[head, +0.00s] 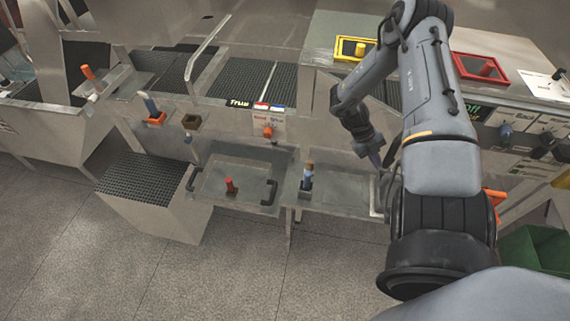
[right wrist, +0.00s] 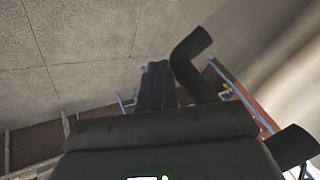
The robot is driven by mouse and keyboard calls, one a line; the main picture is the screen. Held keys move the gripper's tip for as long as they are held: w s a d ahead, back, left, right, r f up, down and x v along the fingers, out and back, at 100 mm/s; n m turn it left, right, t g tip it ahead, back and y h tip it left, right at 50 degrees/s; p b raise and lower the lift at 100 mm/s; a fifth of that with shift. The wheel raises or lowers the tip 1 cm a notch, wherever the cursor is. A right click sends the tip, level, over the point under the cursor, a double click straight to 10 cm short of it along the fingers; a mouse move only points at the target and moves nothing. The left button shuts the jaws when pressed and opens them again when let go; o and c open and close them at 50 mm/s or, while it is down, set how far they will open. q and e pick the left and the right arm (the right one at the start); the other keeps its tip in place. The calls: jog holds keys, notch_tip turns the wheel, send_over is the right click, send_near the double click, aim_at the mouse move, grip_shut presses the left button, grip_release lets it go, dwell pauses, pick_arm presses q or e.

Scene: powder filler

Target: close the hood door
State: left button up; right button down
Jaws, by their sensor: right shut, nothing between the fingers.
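My right arm reaches in from the lower right in the head view. Its gripper (head: 374,158) points down beside the right end of a low metal panel. In the right wrist view my dark gripper fingers (right wrist: 157,85) are together with nothing between them. A bent black bar (right wrist: 192,60), like a handle, shows close beside the fingers; I cannot tell whether they touch. A metal tray-like panel (head: 250,160) carries black handles at its left and right sides. I cannot tell for certain which panel is the hood door. My left gripper is not in view.
A red knob-like item (head: 231,185) stands on the handled panel, and a blue and brown one (head: 307,180) stands to its right. Yellow (head: 350,48) and red (head: 480,68) frames lie on the counter behind. The grey floor (head: 110,260) in front is clear.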

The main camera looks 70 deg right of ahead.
jog(key=s+d+n+h+b, duration=0.1)
jog(key=s+d+n+h, duration=0.1)
jog(key=d, duration=0.8)
jog(key=s+d+n+h+b, duration=0.1)
jog(key=s+d+n, duration=0.4)
jog(key=d, duration=0.5)
jog(key=shift+s+d+f+t+h, duration=0.15)
jog(key=shift+t+h, duration=0.15)
jog(key=shift+h, duration=0.4)
